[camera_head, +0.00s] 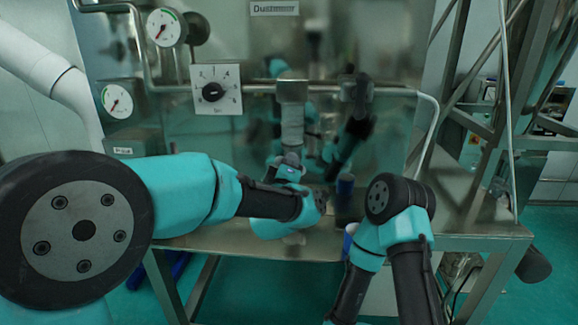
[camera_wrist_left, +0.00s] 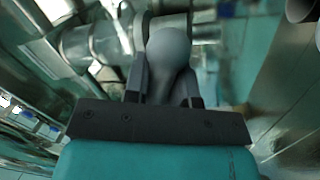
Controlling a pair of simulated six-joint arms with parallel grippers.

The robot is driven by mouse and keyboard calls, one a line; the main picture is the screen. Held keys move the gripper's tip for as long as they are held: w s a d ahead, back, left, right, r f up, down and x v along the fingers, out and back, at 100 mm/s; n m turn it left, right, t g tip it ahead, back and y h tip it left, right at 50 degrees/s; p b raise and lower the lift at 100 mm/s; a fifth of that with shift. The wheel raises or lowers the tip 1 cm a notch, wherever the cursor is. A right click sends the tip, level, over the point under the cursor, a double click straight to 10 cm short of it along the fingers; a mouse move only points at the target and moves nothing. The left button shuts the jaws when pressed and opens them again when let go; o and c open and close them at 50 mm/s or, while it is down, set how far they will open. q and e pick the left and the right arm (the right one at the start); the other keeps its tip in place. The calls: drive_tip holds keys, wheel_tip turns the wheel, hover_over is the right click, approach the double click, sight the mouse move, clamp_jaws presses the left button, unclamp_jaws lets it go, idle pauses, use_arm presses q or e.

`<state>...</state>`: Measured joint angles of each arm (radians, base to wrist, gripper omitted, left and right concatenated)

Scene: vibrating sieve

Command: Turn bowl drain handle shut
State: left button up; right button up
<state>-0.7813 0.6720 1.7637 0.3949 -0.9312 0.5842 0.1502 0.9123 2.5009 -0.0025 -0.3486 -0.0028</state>
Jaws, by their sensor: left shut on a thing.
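The drain handle shows in the left wrist view as a grey lever with a rounded end (camera_wrist_left: 168,50). My left gripper (camera_wrist_left: 163,78) has one finger on each side of the lever and is shut on it. The lever's far part and its pivot are not clear. In the head view my left gripper (camera_head: 291,160) is small, near the steel front below the grey vertical pipe (camera_head: 292,125), and its fingers and the handle cannot be made out. My right arm's links stand at the lower right; its gripper is out of view.
A steel bench (camera_head: 460,243) runs under the machine. A dial knob plate (camera_head: 215,90) and round gauges (camera_head: 166,27) sit at the upper left. A steel frame (camera_head: 500,100) stands at the right. The shiny steel panel (camera_head: 385,65) reflects my arms.

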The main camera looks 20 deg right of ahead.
use_arm(q)
drive_tip(key=n+y, duration=0.1)
drive_tip(key=n, duration=0.4)
drive_tip(key=shift+f+n+t, duration=0.15)
drive_tip(key=shift+n+t, duration=0.25)
drive_tip(key=o, duration=0.9)
drive_tip(key=v, duration=1.7)
drive_tip(key=shift+s, duration=0.25)
